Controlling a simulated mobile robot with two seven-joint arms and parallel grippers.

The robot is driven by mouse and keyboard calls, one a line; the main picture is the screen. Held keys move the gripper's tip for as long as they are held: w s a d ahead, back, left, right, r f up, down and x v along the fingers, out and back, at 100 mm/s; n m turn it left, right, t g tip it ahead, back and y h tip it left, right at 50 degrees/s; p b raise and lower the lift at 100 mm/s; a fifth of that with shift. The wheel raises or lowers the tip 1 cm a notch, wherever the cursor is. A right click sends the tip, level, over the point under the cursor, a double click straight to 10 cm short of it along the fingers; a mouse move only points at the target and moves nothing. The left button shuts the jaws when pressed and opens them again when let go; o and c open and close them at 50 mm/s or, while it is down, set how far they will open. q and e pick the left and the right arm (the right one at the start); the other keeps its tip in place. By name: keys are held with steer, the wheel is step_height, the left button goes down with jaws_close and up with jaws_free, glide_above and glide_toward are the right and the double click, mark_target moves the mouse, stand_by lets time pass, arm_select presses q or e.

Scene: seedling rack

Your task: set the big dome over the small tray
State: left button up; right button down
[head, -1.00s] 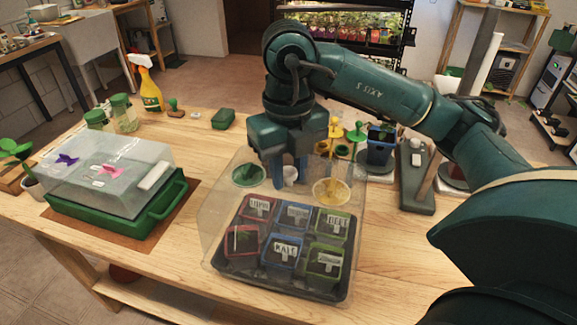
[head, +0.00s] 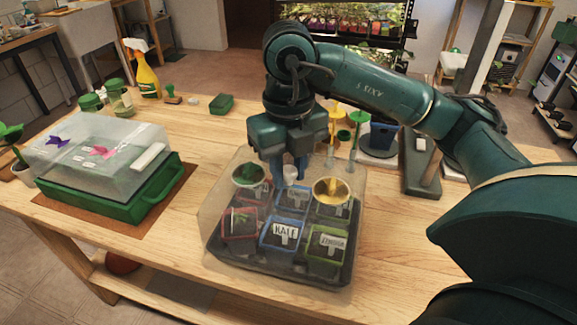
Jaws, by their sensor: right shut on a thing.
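The big dome (head: 215,215) is clear, with a green vent disc, a yellow vent disc and a pale knob on its top. My right gripper (head: 290,176) points down at the top of the dome and is shut on its knob. The small tray (head: 275,273) is dark and holds several labelled pots with red, blue and green rims, seen through the dome. The dome is above and around the tray, its walls close to the tray's edges. I cannot tell whether its rim touches the tray or the table. My left gripper is not in view.
A green tray (head: 105,205) under another clear dome (head: 105,150) stands on a brown mat at left.

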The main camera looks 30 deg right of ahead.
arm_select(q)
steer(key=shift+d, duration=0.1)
arm_select(e)
steer(key=c, duration=1.1)
jaws_free()
steer(key=shift+r, duration=0.15)
arm_select(q)
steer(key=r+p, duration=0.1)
steer(key=p, duration=0.2)
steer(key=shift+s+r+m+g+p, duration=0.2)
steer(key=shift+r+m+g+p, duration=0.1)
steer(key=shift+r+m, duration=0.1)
arm_select(e)
step_height(320, 180, up, 13)
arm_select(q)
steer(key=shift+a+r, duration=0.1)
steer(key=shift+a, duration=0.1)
